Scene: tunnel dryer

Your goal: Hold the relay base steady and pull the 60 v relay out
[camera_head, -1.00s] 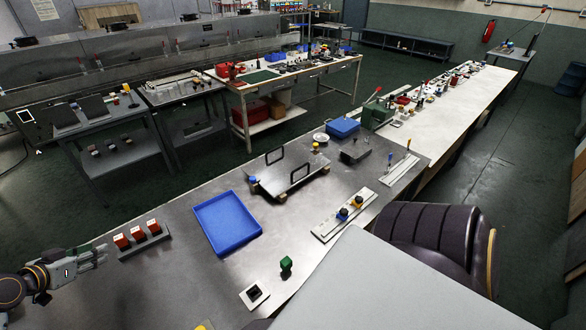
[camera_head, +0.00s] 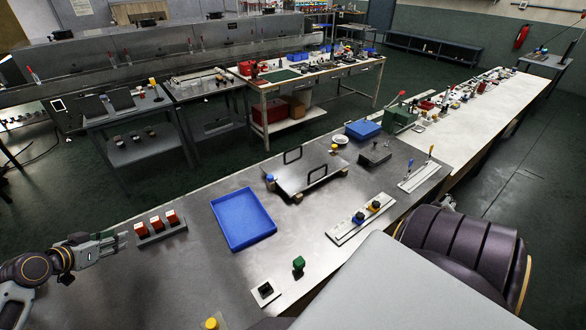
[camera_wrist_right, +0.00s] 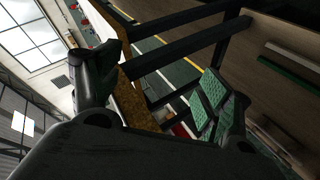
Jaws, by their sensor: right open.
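The relay base (camera_head: 163,234) is a grey strip on the left part of the steel bench. Three red-orange relays stand upright in a row on it: a left one (camera_head: 140,230), a middle one (camera_head: 156,224) and a right one (camera_head: 172,217). Their markings are too small to read, so I cannot tell which is the 60 V one. My left gripper (camera_head: 122,241) is just left of the base, pointing at its left end, apparently apart from it. Its finger gap is unclear. My right gripper (camera_wrist_right: 158,88) is open and empty in the right wrist view, away from the relays.
A blue tray (camera_head: 243,219) lies right of the relay base. A green-handled part (camera_head: 298,264) and a small square plate (camera_head: 265,292) are near the front edge. Bench around the base is mostly clear.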

